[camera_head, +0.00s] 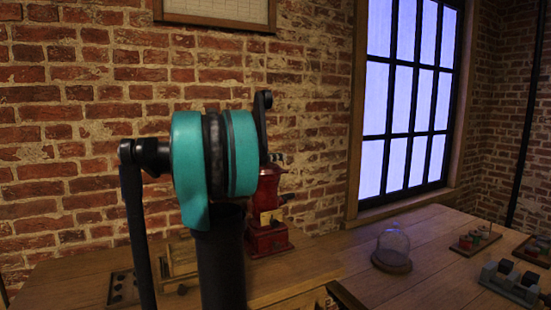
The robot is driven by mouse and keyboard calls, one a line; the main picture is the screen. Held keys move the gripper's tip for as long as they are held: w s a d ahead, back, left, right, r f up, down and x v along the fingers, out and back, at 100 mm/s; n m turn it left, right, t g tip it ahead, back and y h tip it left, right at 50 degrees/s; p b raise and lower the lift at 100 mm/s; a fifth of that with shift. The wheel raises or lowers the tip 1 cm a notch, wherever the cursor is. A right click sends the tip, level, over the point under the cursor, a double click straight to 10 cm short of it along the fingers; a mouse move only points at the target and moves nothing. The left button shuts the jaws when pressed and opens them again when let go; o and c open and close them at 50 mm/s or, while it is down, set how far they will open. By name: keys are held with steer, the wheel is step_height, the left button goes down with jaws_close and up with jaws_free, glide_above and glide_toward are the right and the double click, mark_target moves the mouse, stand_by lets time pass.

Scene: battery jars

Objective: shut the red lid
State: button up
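I cannot make out a red lid for certain. A small wooden tray (484,243) on the right of the table holds small pieces, some with a red or green tint, too small to tell apart. A red machine (268,215) stands partly hidden behind my teal and black arm. My gripper is not in view; the arm's upper part fills the middle of the view.
A glass dome on a round wooden base (391,265) stands on the table (425,285). A grey block set (511,281) and another tray (530,254) lie at the right edge. Bare wood shows between the dome and trays.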

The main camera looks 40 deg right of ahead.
steer(key=v, duration=1.2)
steer(key=shift+s+f, duration=0.1)
steer(key=shift+s, duration=0.05)
stand_by(0.3)
